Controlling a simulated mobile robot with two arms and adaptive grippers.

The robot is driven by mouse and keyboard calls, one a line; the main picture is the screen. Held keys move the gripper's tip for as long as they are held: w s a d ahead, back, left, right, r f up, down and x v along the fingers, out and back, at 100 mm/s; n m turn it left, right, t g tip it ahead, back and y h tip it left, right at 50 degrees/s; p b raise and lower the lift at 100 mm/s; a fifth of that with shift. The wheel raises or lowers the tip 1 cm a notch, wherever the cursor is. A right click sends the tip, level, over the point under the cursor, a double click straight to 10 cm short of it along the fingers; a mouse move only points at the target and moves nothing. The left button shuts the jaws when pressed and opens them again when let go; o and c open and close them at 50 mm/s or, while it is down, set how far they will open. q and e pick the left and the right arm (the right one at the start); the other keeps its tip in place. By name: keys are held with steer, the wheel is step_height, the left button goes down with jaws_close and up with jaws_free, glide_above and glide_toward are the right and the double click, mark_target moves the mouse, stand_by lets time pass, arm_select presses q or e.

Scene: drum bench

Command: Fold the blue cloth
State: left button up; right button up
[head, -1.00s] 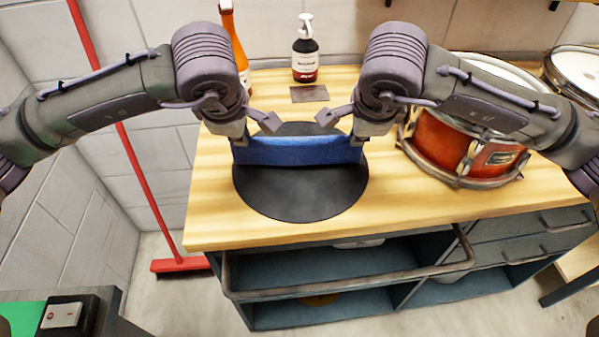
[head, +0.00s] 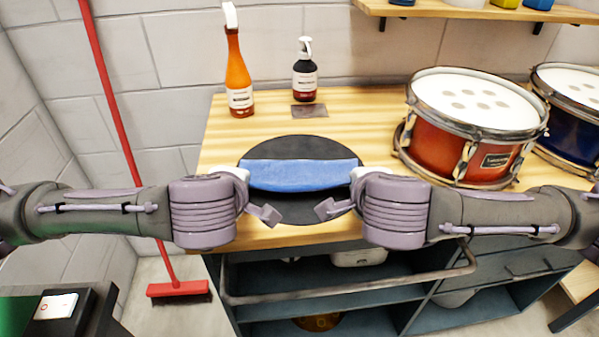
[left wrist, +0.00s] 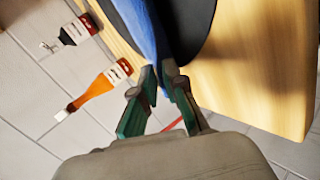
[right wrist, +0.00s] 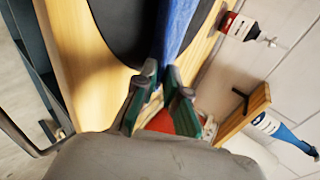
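The blue cloth (head: 300,175) is stretched as a narrow band across the round black mat (head: 300,147) on the wooden bench. Its lower edge sags slightly; I cannot tell how much of it touches the mat. My left gripper (left wrist: 163,72) is closed on the cloth's left end, with blue cloth (left wrist: 142,30) running out from between its fingertips. My right gripper (right wrist: 166,72) is closed on the right end, with cloth (right wrist: 175,30) between its fingertips. In the head view my wrists hide the fingertips and parts of the mat's front.
An orange spray bottle (head: 238,75), a dark pump bottle (head: 305,72) and a small dark card (head: 309,111) are behind the mat. A red drum (head: 462,140) stands close on the right, with a blue drum (head: 575,125) beyond. A red broom (head: 125,160) leans at left.

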arm_select(q)
steer(key=o, duration=0.6)
arm_select(e)
steer(key=o, duration=0.6)
arm_select(q)
steer(key=s+r, duration=0.6)
steer(key=r, duration=0.3)
arm_select(e)
steer(key=s+r, duration=0.6)
steer(key=r, duration=0.3)
arm_select(q)
steer(key=shift+s, duration=0.1)
arm_select(e)
steer(key=shift+s, duration=0.1)
